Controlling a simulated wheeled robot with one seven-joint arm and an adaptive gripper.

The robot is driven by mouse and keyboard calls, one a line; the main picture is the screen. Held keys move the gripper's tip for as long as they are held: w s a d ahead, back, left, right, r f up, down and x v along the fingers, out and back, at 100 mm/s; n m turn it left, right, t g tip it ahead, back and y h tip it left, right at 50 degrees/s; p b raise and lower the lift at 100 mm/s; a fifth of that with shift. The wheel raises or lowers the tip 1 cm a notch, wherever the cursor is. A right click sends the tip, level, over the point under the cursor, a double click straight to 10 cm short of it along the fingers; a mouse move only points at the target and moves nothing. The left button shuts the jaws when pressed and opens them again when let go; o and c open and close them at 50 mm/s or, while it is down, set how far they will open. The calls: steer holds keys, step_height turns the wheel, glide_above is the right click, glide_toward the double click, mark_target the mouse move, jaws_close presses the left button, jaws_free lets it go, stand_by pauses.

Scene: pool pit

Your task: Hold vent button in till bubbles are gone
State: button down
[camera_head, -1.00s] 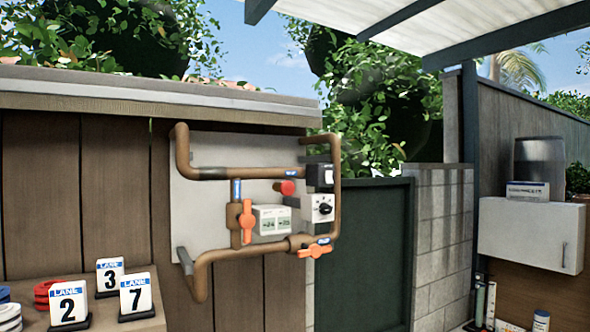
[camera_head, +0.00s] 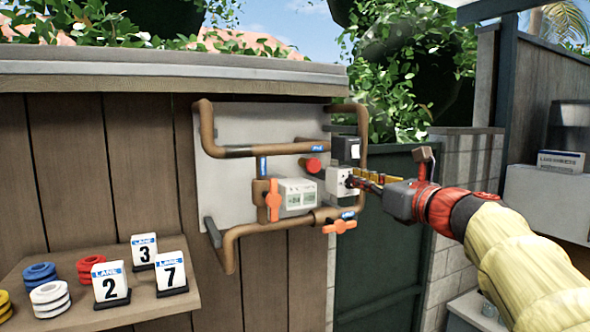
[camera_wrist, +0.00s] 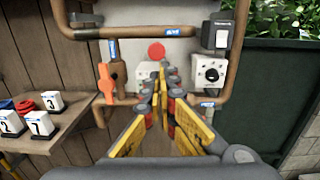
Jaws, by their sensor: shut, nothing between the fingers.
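A red round button (camera_head: 312,165), which looks like the vent button, is on the pale wall panel (camera_head: 240,125). In the wrist view the red button (camera_wrist: 157,51) shows just above my fingertips (camera_wrist: 159,70). My gripper (camera_head: 353,182) is shut and empty, with its yellow fingers pointing toward the panel. In the head view the fingertips overlap the white knob box (camera_head: 336,186), to the right of and below the button. I see no contact with the button, but the exact gap is hard to judge. I cannot make out any bubbles.
Brown pipes (camera_head: 233,231) frame the panel, with orange handles (camera_head: 272,199) and a white display box (camera_head: 292,198). A black switch box (camera_head: 345,150) sits above the knob box. A shelf (camera_head: 120,313) at left holds rings and number blocks. A dark green gate (camera_head: 385,255) stands right.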

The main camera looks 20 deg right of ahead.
stand_by(0.3)
steer(key=p, duration=0.4)
glide_toward(317, 166)
steer(key=w, duration=0.7)
steer(key=shift+a+r, duration=0.1)
steer(key=shift+a, duration=0.05)
